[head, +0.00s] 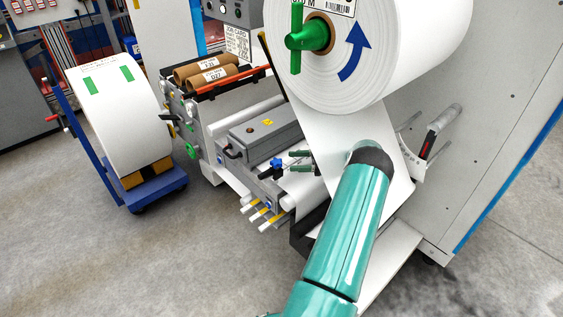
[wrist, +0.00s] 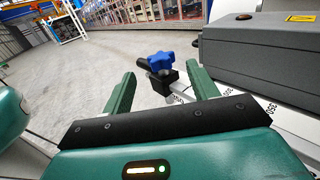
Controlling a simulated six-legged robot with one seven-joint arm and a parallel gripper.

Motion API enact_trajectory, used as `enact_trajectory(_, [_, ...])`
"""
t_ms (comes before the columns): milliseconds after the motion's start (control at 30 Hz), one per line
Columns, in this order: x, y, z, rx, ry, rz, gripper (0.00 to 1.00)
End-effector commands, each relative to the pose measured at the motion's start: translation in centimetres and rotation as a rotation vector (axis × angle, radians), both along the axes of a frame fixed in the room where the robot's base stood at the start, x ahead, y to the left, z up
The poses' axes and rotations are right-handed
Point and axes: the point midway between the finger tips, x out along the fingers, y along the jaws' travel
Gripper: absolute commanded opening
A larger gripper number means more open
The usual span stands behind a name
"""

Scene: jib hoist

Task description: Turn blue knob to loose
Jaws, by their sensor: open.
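The blue knob (head: 277,163) is a small lobed star knob on the near side of the machine, beside a grey box unit. In the wrist view the blue knob (wrist: 170,64) sits on a black clamp block (wrist: 163,82) fitted to a rail. My gripper (head: 292,161) is open, with its green fingers pointing at the knob from the right. In the wrist view my gripper (wrist: 162,73) has one finger on each side of the knob's line, and the knob appears just beyond the fingertips. I see no contact. Whether the knob is tight or loose cannot be told.
A large white roll (head: 375,50) with a green handle hangs above my arm. A roll on a blue cart (head: 152,196) stands left. The floor between is free.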

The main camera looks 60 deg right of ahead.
Motion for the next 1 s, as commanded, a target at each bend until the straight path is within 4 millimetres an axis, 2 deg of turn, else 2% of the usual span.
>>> enact_trajectory(100, [-2.0, -1.5, -0.1, 0.0, 0.0, -0.002, 0.59])
enact_trajectory(300, [-3.7, -2.9, -0.1, 0.001, 0.001, 0.0, 0.59])
enact_trajectory(1000, [-3.9, -2.9, 0.0, -0.001, 0.001, 0.003, 0.59])
